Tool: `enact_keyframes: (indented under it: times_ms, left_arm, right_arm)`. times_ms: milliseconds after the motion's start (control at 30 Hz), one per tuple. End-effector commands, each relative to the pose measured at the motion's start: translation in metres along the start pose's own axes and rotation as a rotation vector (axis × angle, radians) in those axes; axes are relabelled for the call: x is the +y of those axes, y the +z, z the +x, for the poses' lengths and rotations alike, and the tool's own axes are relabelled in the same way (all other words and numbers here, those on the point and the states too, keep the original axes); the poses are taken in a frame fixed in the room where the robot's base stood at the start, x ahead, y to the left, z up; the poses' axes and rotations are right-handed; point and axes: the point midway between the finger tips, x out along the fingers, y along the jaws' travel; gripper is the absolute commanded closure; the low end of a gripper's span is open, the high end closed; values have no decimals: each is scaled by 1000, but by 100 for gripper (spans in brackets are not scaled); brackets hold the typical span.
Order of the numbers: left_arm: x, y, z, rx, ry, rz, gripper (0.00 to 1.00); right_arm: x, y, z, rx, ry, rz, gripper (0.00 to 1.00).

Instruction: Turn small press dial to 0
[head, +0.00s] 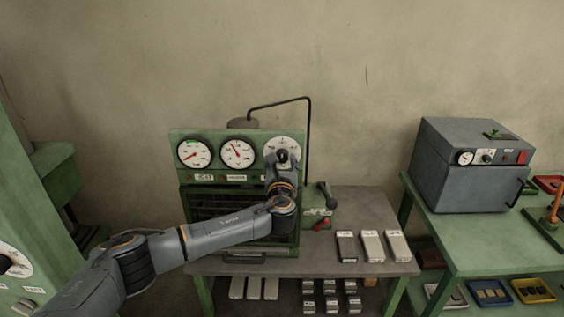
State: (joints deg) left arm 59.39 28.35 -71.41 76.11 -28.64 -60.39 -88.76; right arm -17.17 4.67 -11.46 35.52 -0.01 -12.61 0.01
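The small green press (180,168) stands on a grey table against the wall. Its top panel has two gauges with red needles, a left gauge (194,153) and a middle gauge (238,152). To their right is a white round dial (283,143) with markings at its rim. My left arm reaches in from the lower left, and my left gripper (283,158) is at the front of this dial, covering its middle and lower part. The gripper's fingers and the dial's knob are hard to tell apart, so grip and dial setting are unclear. My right gripper is out of view.
A black-handled lever (326,193) and a red handle (321,224) are right of the press. Several grey blocks (371,246) lie on the table. A grey oven (470,165) stands on a green table at right. A green machine (40,230) is at left.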

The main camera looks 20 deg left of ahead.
Motion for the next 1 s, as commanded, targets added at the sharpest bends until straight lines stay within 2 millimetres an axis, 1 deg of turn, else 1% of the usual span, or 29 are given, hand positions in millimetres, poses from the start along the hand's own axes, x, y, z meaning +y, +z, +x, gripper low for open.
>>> enact_keyframes:
  times_ms: [33, 67, 100, 167, 367, 567, 767, 1000]
  left_arm:
    - [0, 0, 0, 0, 0, 0, 70]
    - [0, 0, 0, 0, 0, 0, 77]
    - [0, 0, 0, 0, 0, 0, 85]
    - [0, 0, 0, 0, 0, 0, 96]
    - [0, -1, 0, 1, 1, -9, 96]
    - [0, -2, 0, 1, 0, -70, 96]
    - [0, -5, 0, 2, 1, -205, 96]
    - [-1, -5, -1, 2, 0, -427, 96]
  right_arm:
    - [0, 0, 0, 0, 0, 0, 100]
    - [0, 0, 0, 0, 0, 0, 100]
    - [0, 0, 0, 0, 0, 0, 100]
    - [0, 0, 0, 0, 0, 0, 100]
    - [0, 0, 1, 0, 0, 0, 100]
    - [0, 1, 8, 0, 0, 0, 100]
    - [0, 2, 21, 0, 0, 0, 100]
    - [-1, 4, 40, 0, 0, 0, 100]
